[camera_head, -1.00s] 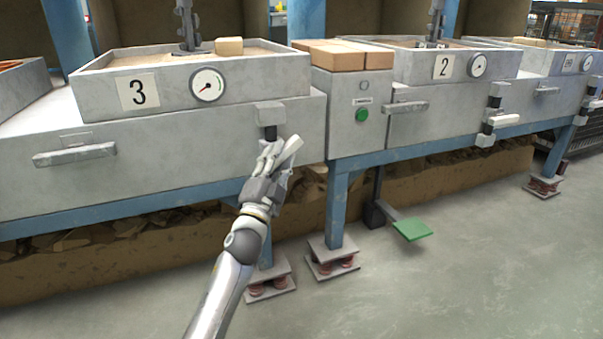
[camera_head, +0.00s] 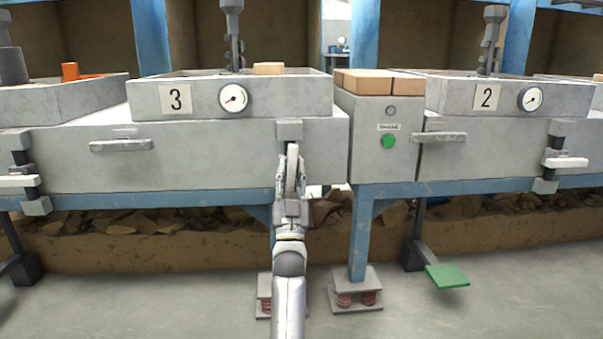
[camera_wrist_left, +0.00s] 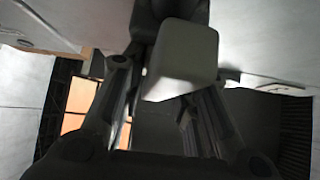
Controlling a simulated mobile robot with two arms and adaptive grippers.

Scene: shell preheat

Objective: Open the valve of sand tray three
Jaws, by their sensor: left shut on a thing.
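Sand tray three (camera_head: 205,97), a grey sand-filled box labelled 3 with a round gauge (camera_head: 233,97), stands left of centre in the head view. Below its right part is its valve, with a grey upper block (camera_head: 289,130). My left gripper (camera_head: 291,168) is at this valve, shut on the white valve handle, most of which it hides in the head view. In the left wrist view the pale blocky handle (camera_wrist_left: 183,55) shows between the fingers of my left gripper (camera_wrist_left: 160,95). The handle's exact angle is hard to tell. My right gripper is not in view.
A grey cabinet with a green button (camera_head: 388,141) and tan bricks (camera_head: 378,82) on top stands right of the valve. Tray two (camera_head: 460,96) is beyond it; its valve has a white handle (camera_head: 566,163) lying sideways. A green pedal (camera_head: 447,276) is above clear floor.

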